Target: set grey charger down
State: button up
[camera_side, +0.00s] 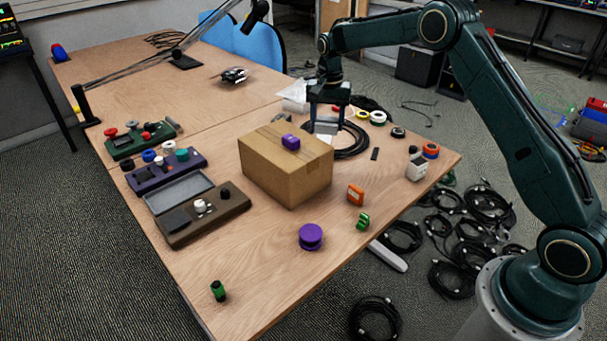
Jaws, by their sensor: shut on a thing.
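My gripper (327,118) points down just behind the cardboard box and is shut on a small grey block, which looks like the grey charger (326,128). The charger's lower part is partly hidden by the box, so I cannot tell whether it touches the table. A black cable coil lies right beside it. A second pale grey, charger-like block (416,168) stands near the table's right edge.
The cardboard box (286,170) carries a purple block (291,142). Black cable (351,143) lies coiled behind it. Orange (355,195) and green (363,221) pieces and a purple spool (311,236) lie in front. The table's front is mostly clear.

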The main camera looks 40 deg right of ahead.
jog(key=w+a+n, duration=0.2)
jog(key=a+n, duration=0.2)
jog(key=a, duration=1.6)
jog(key=n, duration=0.2)
send_over(227, 252)
notch_tip(227, 252, down, 16)
jog(key=shift+r, duration=0.25)
jog(key=shift+f, duration=2.15)
jog(key=shift+f, duration=0.15)
jog(key=o, duration=1)
jog(key=shift+o, duration=0.2)
